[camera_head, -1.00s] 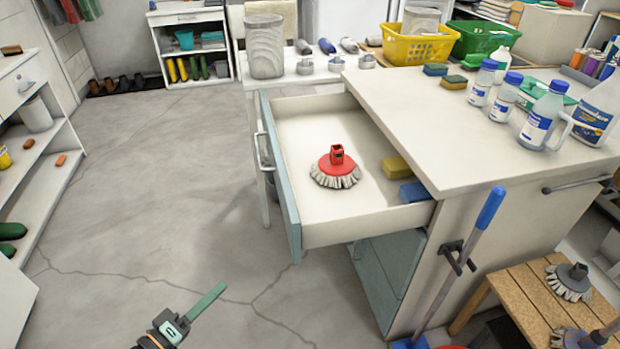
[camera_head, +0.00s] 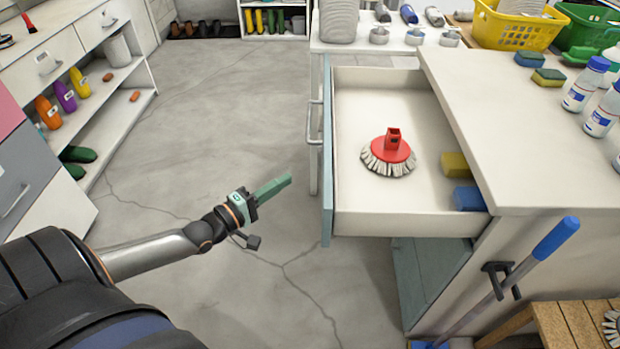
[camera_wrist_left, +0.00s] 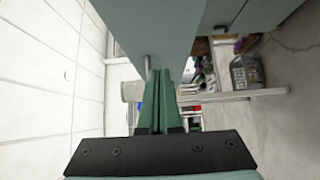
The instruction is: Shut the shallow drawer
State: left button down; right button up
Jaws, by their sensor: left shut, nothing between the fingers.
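The shallow drawer (camera_head: 400,223) stands open, pulled out to the left from the white-topped cabinet (camera_head: 545,130). Its light blue front (camera_head: 327,170) carries a metal bar handle (camera_head: 313,122). Inside lie a red mop head with pale bristles (camera_head: 393,150), a yellow sponge (camera_head: 455,164) and a blue sponge (camera_head: 467,198). My left gripper (camera_head: 288,181) is shut and empty, with green fingers pointing at the drawer front from the left, a short gap apart in the picture. The wrist view shows the closed fingers (camera_wrist_left: 163,100) too. My right gripper is out of view.
Bottles (camera_head: 586,85) and sponges (camera_head: 530,59) stand on the cabinet top. White shelving (camera_head: 125,85) lines the left. The concrete floor between is clear.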

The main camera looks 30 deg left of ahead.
pick_arm(q)
jog(key=w+d, duration=0.4)
jog(key=w, duration=0.1)
jog(key=shift+w+d, duration=0.15)
jog(key=shift+w, duration=0.05)
